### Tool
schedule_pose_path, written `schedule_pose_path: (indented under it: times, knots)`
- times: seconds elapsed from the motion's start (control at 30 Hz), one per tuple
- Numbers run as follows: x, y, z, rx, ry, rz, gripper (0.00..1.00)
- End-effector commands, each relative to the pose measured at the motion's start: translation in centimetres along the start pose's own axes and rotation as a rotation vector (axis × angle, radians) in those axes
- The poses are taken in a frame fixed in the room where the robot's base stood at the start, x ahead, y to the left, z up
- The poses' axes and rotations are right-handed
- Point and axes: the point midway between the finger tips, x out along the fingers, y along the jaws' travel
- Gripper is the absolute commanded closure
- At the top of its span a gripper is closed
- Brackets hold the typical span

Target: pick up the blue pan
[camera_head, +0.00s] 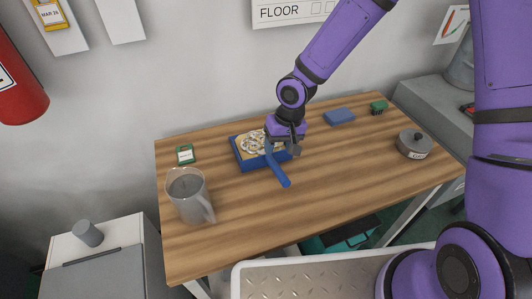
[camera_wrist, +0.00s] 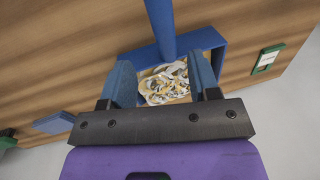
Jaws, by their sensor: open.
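The blue pan (camera_head: 237,155) is a shallow square pan with a long handle, on the wooden table near its back edge. The handle points toward the front of the table. Pale, curly strips lie in the pan. In the wrist view the pan (camera_wrist: 213,38) is straight ahead, with its handle running up the picture. My gripper (camera_head: 284,147) is over the pan's right part, near where the handle joins. In the wrist view my gripper (camera_wrist: 160,70) is open, with one finger on either side of the strips. I cannot tell whether the fingers touch the pan.
A clear mug (camera_head: 190,196) and a green-and-white item (camera_head: 185,154) are left of the pan. The front middle of the table (camera_head: 310,210) is clear.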

Motion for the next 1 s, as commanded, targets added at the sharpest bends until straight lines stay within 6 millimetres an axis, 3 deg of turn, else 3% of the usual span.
schedule_pose_path:
  times: [0.33, 0.63, 1.0]
  knots:
    - [2.5, -0.2, 0.2, -0.002, -0.002, 0.0, 0.44]
    - [6.1, -0.8, 0.6, -0.002, -0.002, 0.0, 0.44]
    - [6.8, -0.7, 0.5, 0.0, 0.001, 0.0, 0.44]
